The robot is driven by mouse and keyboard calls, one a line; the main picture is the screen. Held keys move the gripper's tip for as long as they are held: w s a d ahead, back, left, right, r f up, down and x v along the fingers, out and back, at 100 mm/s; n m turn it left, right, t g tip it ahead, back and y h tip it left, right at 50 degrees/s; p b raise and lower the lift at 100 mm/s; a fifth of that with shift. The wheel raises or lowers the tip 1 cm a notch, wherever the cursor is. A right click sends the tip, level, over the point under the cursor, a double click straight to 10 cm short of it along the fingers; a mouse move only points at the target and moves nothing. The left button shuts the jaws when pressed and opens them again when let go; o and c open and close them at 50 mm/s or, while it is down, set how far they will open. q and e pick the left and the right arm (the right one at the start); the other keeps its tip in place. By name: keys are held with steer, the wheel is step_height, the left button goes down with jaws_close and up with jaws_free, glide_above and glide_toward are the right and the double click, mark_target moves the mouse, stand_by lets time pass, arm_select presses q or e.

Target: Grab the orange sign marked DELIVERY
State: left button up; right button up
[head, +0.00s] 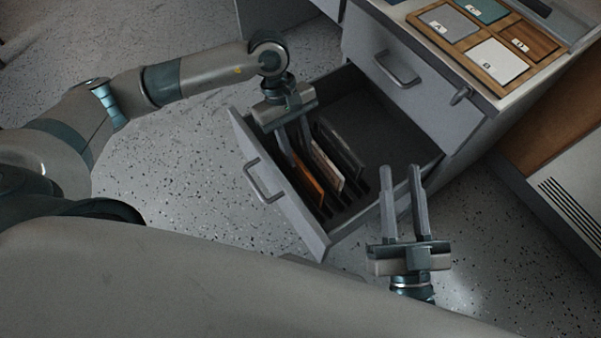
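An orange sign (309,187) stands on edge in the open drawer (370,115), nearest the drawer front. Its lettering is not readable from here. Beside it stand a pale sign (327,168) and a dark grey sign (342,150). My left gripper (302,159) points down into the drawer at the far end of the orange and pale signs. Its fingers are apart and hide part of the signs' far ends; I cannot tell whether they touch any sign. My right gripper (400,170) is open and empty, in front of the drawer's right side.
The drawer front (275,185) has a bar handle (262,182). Above it is a closed drawer with a handle (398,70). On the cabinet top lies a wooden tray (455,47) holding several coloured plates. Speckled floor is clear to the left. A white vented unit (545,165) stands at right.

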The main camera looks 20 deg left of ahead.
mark_target(300, 163)
arm_select(q)
steer(key=x, duration=0.3)
steer(key=shift+s+f, duration=0.15)
steer(key=shift+s, duration=0.2)
steer(key=shift+s+d+f, duration=0.1)
steer(key=shift+d+f, duration=0.05)
steer(key=shift+f, duration=0.4)
arm_select(e)
steer(key=shift+s+r+t, duration=0.25)
steer(key=shift+r+t, duration=0.05)
steer(key=shift+r, duration=0.2)
steer(key=shift+s+r+t, duration=0.2)
steer(key=shift+r+t, duration=0.1)
steer(key=shift+r, duration=0.15)
arm_select(q)
steer(key=shift+c, duration=0.3)
arm_select(e)
steer(key=shift+f, duration=0.1)
arm_select(q)
jaws_close()
